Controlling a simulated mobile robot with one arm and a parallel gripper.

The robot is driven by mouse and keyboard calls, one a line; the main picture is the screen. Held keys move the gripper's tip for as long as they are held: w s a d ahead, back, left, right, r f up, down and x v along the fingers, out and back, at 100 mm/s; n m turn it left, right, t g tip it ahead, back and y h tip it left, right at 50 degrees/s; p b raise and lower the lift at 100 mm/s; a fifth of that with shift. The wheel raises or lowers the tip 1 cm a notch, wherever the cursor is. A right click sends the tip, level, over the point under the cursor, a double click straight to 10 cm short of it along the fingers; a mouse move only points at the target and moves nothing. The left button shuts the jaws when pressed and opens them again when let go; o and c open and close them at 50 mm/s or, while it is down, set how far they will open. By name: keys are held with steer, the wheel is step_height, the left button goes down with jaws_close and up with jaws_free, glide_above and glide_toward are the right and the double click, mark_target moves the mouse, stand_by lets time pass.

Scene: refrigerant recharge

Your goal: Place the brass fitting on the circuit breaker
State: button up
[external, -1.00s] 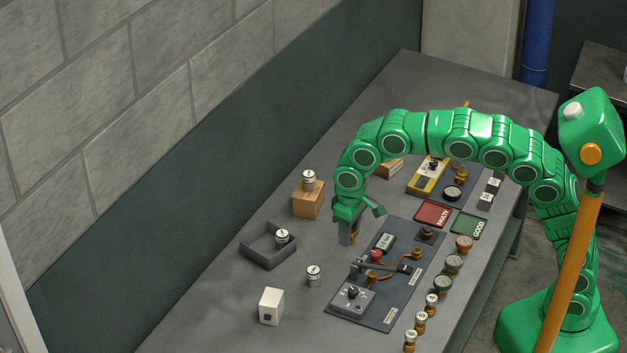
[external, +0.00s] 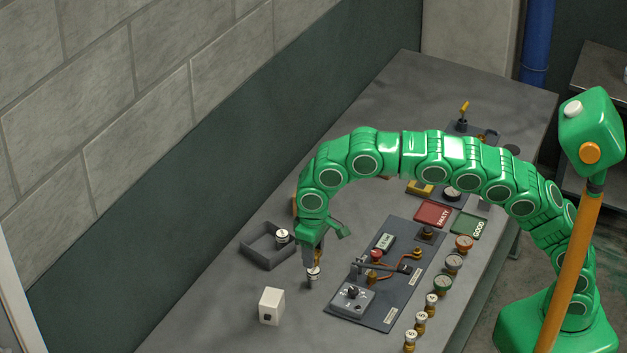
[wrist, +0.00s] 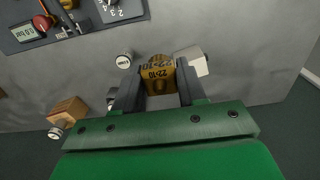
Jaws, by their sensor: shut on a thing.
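My gripper (external: 312,265) is shut on the brass fitting (wrist: 157,75), a yellow-brown piece with dark "22-10" markings that sits between the fingers in the wrist view. In the external view the fitting cannot be made out. The circuit breaker seems to be the white block (external: 271,306) with a small dark square on its side. It stands on the table in front and to the left of my gripper, apart from it. The white block also shows just right of the fitting in the wrist view (wrist: 192,60).
A silver cylinder (external: 313,279) stands right by my gripper. A dark open tray (external: 268,262) with another silver cylinder is to the left. A panel (external: 390,315) with dial box, copper pipes and display lies to the right. Bare table surrounds the white block.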

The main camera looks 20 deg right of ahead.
steer(key=w+a+f, duration=0.2)
steer(key=a, duration=0.2)
glide_above(276, 290)
steer(key=shift+s+d+f, duration=0.1)
steer(key=shift+d+f, duration=0.05)
steer(key=shift+f, duration=1.2)
steer(key=shift+s+d+f, duration=0.1)
steer(key=shift+f, duration=1.2)
steer(key=shift+a+f, duration=0.1)
steer(key=shift+f, duration=0.1)
steer(key=shift+w+a+f, duration=0.15)
steer(key=shift+f, duration=1.55)
steer(key=shift+f, duration=0.1)
steer(key=o, duration=1.1)
